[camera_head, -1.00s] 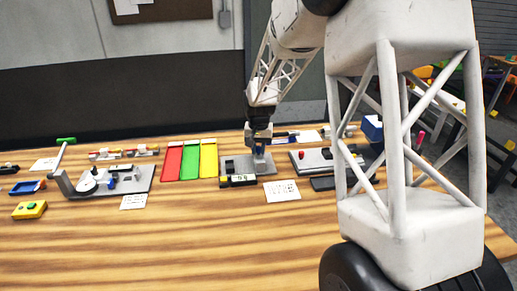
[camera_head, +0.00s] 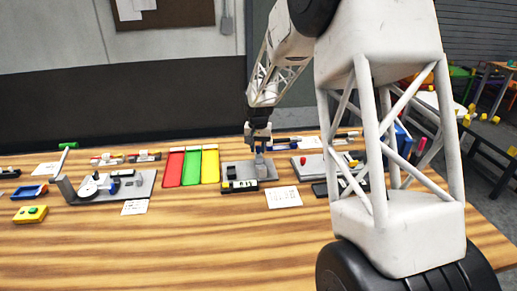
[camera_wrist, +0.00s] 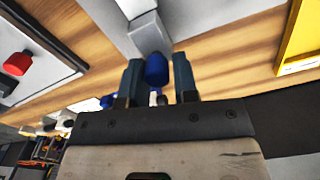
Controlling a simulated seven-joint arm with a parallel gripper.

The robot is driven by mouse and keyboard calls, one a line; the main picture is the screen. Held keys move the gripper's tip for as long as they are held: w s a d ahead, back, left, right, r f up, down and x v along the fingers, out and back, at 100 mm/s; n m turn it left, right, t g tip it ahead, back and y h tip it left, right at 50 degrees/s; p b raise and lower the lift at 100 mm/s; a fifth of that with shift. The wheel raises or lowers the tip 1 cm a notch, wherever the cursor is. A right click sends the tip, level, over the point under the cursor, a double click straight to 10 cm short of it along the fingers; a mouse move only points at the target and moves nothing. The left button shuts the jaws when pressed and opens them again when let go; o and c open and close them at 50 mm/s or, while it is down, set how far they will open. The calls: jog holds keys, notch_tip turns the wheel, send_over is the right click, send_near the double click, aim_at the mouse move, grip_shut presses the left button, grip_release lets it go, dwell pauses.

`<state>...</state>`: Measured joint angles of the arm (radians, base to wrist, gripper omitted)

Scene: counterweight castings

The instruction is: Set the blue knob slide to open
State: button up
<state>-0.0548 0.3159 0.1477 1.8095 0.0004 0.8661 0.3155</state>
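The blue knob (camera_wrist: 157,70) shows in the wrist view at the end of a light grey block (camera_wrist: 150,36). My gripper (camera_wrist: 158,84) has its two dark fingers apart, one on each side of the knob, with a narrow gap visible on both sides. In the head view my gripper (camera_head: 259,146) points down over the grey base plate (camera_head: 235,171) right of the yellow tray. The fingers and arm mostly hide the knob there. The slide's position along its travel is too small to tell.
Red (camera_head: 174,168), green (camera_head: 192,168) and yellow (camera_head: 210,165) trays stand left of the plate. A black and yellow piece (camera_head: 240,186) and a white card (camera_head: 283,197) lie in front. A plate with a red knob (camera_head: 303,160) is at right.

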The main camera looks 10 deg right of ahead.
aim_at(258, 146)
jog(key=o, duration=0.3)
jog(key=shift+o, duration=0.2)
jog(key=shift+r, duration=0.15)
notch_tip(258, 146, up, 7)
jog(key=shift+r, duration=0.3)
jog(key=shift+s, duration=0.1)
dwell(0.4)
